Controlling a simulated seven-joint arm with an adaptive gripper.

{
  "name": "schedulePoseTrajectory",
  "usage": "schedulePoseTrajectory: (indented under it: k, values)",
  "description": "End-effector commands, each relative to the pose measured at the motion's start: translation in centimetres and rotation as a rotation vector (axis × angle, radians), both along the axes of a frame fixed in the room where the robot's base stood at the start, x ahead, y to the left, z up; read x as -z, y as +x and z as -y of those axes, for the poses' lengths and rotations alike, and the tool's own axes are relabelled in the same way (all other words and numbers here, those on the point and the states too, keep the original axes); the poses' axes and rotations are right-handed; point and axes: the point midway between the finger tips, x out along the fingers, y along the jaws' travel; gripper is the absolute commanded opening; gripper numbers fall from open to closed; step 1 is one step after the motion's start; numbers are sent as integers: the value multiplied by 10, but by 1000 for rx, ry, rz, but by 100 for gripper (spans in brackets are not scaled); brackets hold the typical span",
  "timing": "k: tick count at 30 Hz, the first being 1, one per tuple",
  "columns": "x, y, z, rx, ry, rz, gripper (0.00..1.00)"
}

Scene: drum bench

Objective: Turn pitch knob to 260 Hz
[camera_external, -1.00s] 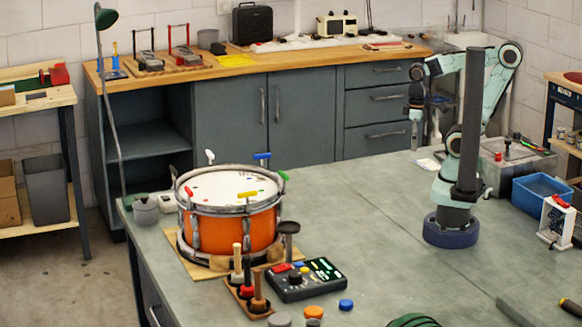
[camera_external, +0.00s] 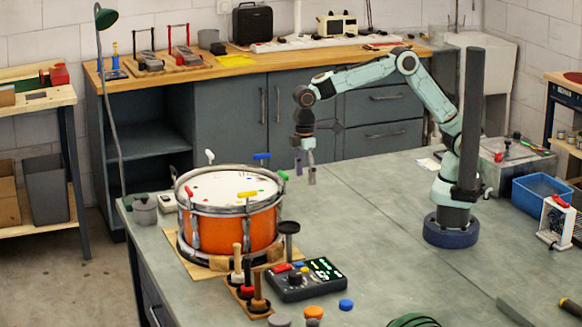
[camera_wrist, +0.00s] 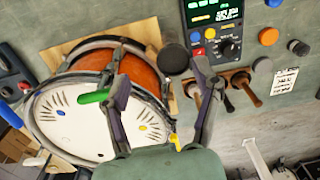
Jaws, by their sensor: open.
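A black control box (camera_external: 306,279) with a lit green display, coloured buttons and a dark knob (camera_external: 296,279) sits on the bench, right of the drum. In the wrist view the box (camera_wrist: 230,25) is at the top, its display (camera_wrist: 203,10) too small to read; the dark knob (camera_wrist: 232,47) shows near its lower right. I cannot read which knob sets pitch. My gripper (camera_external: 306,172) is open and empty, in the air above and beyond the box. In the wrist view its fingers (camera_wrist: 160,58) stand apart over the drum side, left of the box.
The orange drum (camera_external: 222,232) stands on a wooden board. A dark round pad on a post (camera_external: 288,228) rises close behind the box. Handled tools in a wooden rack (camera_external: 240,292) stand left of it. An orange cap (camera_external: 313,312) and a blue cap (camera_external: 346,305) lie in front.

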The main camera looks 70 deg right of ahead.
Motion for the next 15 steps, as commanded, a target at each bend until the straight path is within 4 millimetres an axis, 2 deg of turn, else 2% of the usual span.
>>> schedulePoseTrajectory:
  k: [1, 3, 6, 10, 15]
  values:
    - [22, 0, -35, -62, -1, -8, 64]
    - [49, -3, -76, -137, 4, -12, 64]
    - [82, -14, -120, -217, 9, -16, 64]
    - [110, -28, -151, -278, 16, -19, 64]
    - [129, -34, -162, -298, 18, -20, 64]
